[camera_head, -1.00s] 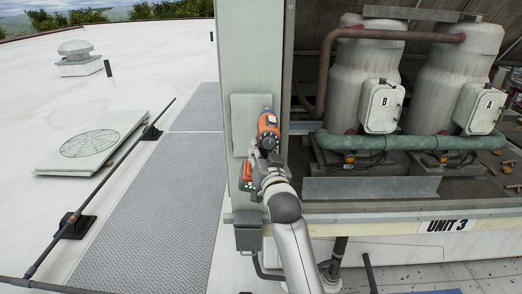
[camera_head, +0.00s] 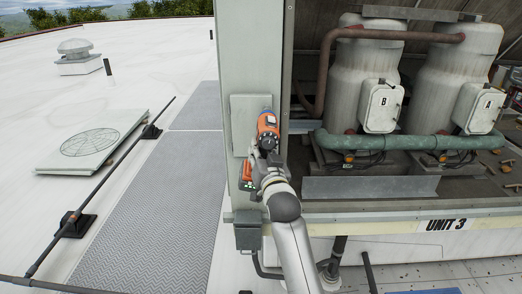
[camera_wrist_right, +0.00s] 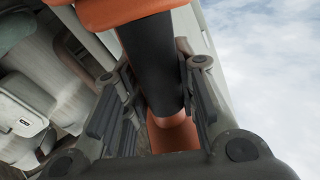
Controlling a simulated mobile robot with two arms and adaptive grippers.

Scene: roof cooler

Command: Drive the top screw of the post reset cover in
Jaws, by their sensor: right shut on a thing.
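An orange and black power driver (camera_head: 267,124) is held by my right gripper (camera_head: 264,158). In the right wrist view its black and orange handle (camera_wrist_right: 155,75) sits between the two fingers, which are closed on it. The driver is in front of the grey post reset cover (camera_head: 240,112), a flat plate on the grey post at the left of the open unit. The driver's nose and the top screw are hidden, so I cannot tell whether the bit touches the screw. My left gripper is not in view.
Right of the post is the open bay with two tanks (camera_head: 360,80), a green pipe (camera_head: 385,141) and white boxes marked B (camera_head: 381,107) and A (camera_head: 480,107). A small grey box (camera_head: 248,234) sits below the post. Grey walkway (camera_head: 185,200) lies left.

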